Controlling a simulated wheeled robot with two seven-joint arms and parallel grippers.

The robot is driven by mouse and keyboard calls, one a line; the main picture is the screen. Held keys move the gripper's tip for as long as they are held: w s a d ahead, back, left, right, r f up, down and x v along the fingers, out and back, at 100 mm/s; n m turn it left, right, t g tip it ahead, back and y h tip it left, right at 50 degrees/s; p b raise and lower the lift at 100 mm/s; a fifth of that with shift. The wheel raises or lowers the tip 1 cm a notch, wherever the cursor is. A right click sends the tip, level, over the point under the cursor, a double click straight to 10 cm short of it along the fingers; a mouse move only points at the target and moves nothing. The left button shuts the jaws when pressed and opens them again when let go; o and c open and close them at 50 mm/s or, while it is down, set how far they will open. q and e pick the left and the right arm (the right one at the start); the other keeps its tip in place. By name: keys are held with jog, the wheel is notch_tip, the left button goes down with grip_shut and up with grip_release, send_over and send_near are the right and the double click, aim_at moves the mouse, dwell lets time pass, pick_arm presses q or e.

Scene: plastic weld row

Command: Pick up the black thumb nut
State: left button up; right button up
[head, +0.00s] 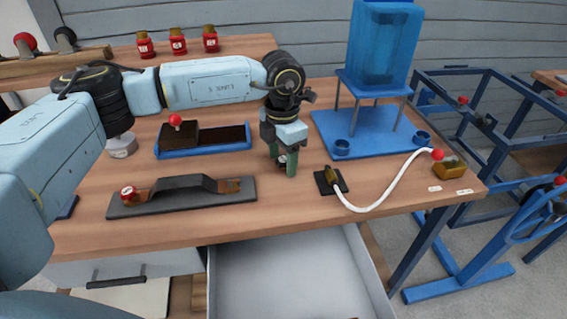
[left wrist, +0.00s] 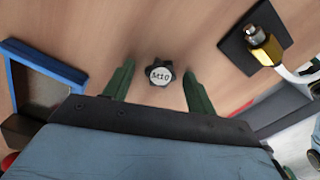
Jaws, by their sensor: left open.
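The black thumb nut (left wrist: 160,73) lies on the wooden tabletop, with a pale round cap marked M10 facing up. In the head view the nut (head: 282,160) is partly hidden by my left gripper. My left gripper (head: 283,168) points down over it with green fingers. In the left wrist view the open fingers (left wrist: 157,85) stand on either side of the nut, with a gap on each side. I cannot tell how far the fingertips are above the table. My right gripper is not in view.
A blue-rimmed tray (head: 203,151) is left of the gripper. A black handled plate (head: 181,196) lies at the front left. A black block with a brass fitting (head: 331,181) and white hose (head: 395,190) is close right. A blue stand (head: 367,132) is behind; an open drawer (head: 295,281) is below.

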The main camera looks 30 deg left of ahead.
pick_arm(q)
jog(key=c, duration=1.1)
jog(key=shift+c, duration=0.2)
jog(key=shift+r, duration=0.15)
